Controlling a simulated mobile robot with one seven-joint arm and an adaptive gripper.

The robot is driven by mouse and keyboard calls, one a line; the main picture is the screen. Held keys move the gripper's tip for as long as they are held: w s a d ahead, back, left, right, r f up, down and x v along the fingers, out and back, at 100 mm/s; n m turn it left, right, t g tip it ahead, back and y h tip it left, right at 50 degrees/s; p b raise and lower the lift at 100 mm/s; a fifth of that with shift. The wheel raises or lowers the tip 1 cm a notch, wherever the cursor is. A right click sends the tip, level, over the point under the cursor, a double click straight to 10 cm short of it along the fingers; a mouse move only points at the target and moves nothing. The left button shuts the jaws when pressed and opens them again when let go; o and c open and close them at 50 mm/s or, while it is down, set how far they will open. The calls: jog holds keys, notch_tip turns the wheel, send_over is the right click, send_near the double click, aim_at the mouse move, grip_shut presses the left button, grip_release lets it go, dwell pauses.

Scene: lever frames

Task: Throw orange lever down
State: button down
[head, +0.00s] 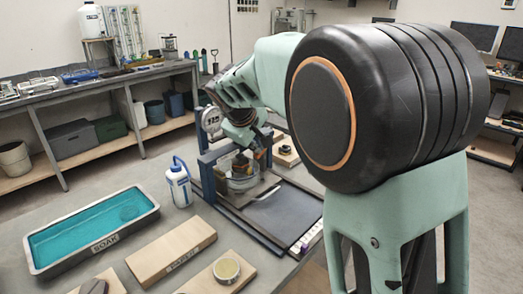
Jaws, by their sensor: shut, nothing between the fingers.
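The blue lever frame (207,178) stands on the table in the middle of the head view, with a clear round vessel (243,183) between its posts. A small orange-brown piece (262,152) shows at the right of the frame, just beside my wrist. It may be the orange lever, but it is too small and too covered to tell its position. My gripper (240,164) points down over the vessel, inside the frame, left of the orange-brown piece. It is shut and holds nothing. Whether it touches anything cannot be told.
A white wash bottle (179,184) stands close left of the frame. A SOAK tray (50,262) of teal liquid, a wooden block (170,250) and a round tin on a board (227,270) lie nearer. A dark flat panel (283,212) lies right of the frame.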

aim_at(258, 157)
jog(key=shift+a+f+t+h+b, duration=0.1)
jog(key=shift+f+t+h+b, duration=0.7)
jog(key=shift+b, duration=2.45)
jog(key=f+t+b, duration=0.1)
jog(key=b, duration=0.3)
jog(key=n+t+h+b, duration=0.1)
jog(key=b, duration=0.3)
jog(key=shift+f+t+h, duration=0.3)
jog(key=shift+f, duration=0.05)
jog(key=shift+w+d+f+b, duration=0.15)
jog(key=shift+d+f+b, duration=0.15)
jog(key=shift+b, duration=0.9)
jog(key=shift+w+d+f+b, duration=0.2)
jog(key=shift+f+b, duration=0.2)
jog(key=shift+b, duration=0.2)
jog(key=shift+w+d+f, duration=0.1)
jog(key=shift+w+f, duration=0.1)
jog(key=shift+f, duration=0.05)
jog(key=shift+s, duration=0.1)
